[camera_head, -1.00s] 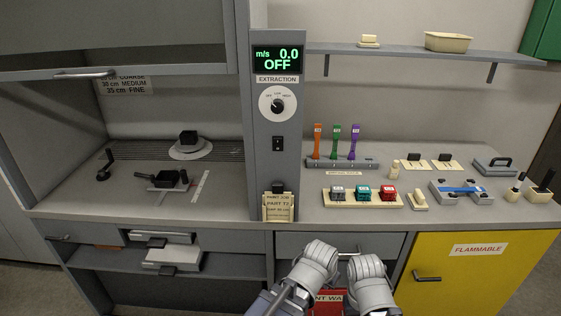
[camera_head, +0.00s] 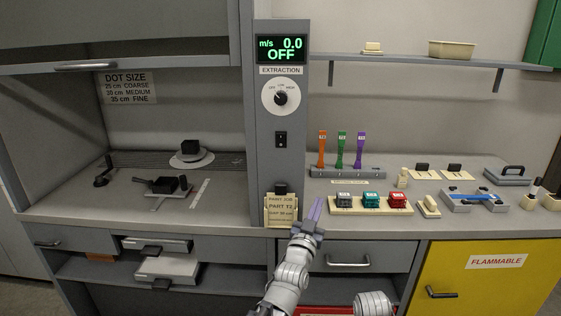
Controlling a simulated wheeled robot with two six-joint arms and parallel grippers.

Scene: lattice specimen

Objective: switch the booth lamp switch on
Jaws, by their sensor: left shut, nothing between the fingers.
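A small black rocker switch (camera_head: 281,139) sits on the grey upright panel (camera_head: 265,170), below the round dial (camera_head: 281,97). It carries a small light mark; I cannot read its position at this size. My left gripper (camera_head: 315,206) is shut and empty, with slim purple-grey fingers pointing up. It is below and to the right of the switch, in front of the bench edge beside the job card, and apart from the switch. A link of my right arm shows at the bottom; its gripper is out of view.
The display (camera_head: 281,49) reads 0.0 and OFF. A paint job card (camera_head: 281,210) stands at the panel's foot. To the right are a rack of coloured tools (camera_head: 347,173) and several coloured blocks on a tray (camera_head: 371,209). The space before the switch is clear.

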